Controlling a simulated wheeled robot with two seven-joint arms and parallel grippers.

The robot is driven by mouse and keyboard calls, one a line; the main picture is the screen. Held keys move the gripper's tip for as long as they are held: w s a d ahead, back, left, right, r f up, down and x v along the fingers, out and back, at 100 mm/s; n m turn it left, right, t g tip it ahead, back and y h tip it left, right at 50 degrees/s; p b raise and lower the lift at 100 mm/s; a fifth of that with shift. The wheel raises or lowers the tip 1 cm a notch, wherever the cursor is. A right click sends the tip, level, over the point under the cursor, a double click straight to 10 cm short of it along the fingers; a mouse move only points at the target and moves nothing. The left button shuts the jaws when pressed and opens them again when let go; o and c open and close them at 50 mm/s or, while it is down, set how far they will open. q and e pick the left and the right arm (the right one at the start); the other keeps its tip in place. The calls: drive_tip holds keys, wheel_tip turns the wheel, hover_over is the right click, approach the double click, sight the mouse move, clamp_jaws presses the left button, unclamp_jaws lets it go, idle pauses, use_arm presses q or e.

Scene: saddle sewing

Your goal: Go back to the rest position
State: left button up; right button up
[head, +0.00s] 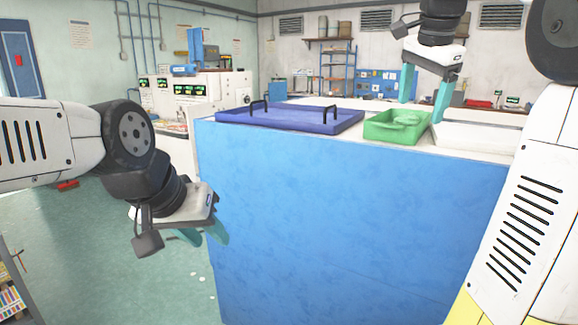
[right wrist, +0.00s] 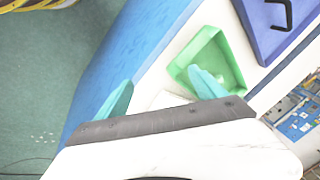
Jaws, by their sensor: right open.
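My right gripper (head: 424,106) points down above the right part of the table, by the green tray (head: 381,137). Its two teal fingers stand apart with nothing between them. They also show apart in the right wrist view (right wrist: 160,80), one overlapping the tray (right wrist: 190,61) in the picture. My left gripper (head: 204,237) hangs in front of the table's left side, below the top. Its teal fingers point down and to the right. No held thing shows there, and its opening is unclear from this angle.
The tall blue-sided table (head: 350,215) fills the middle. A blue-purple panel with black handles (head: 290,121) lies left of the tray. A pale slab (head: 478,138) lies to the right. A control console (head: 205,95) and shelf (head: 335,72) stand behind. Open green floor lies left.

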drive_tip(key=s+a+f+n+t+y, duration=0.1)
drive_tip(key=s+a+f+n, duration=0.6)
drive_tip(key=s+f, duration=0.2)
drive_tip(key=s+a+f+n+t+y, duration=0.1)
drive_tip(key=s+a+f+n+y, duration=0.1)
drive_tip(key=s+a+f+n, duration=0.5)
wheel_tip(320, 180, down, 5)
drive_tip(key=s, duration=0.2)
drive_tip(key=shift+s+r, duration=0.2)
drive_tip(key=shift+s, duration=0.2)
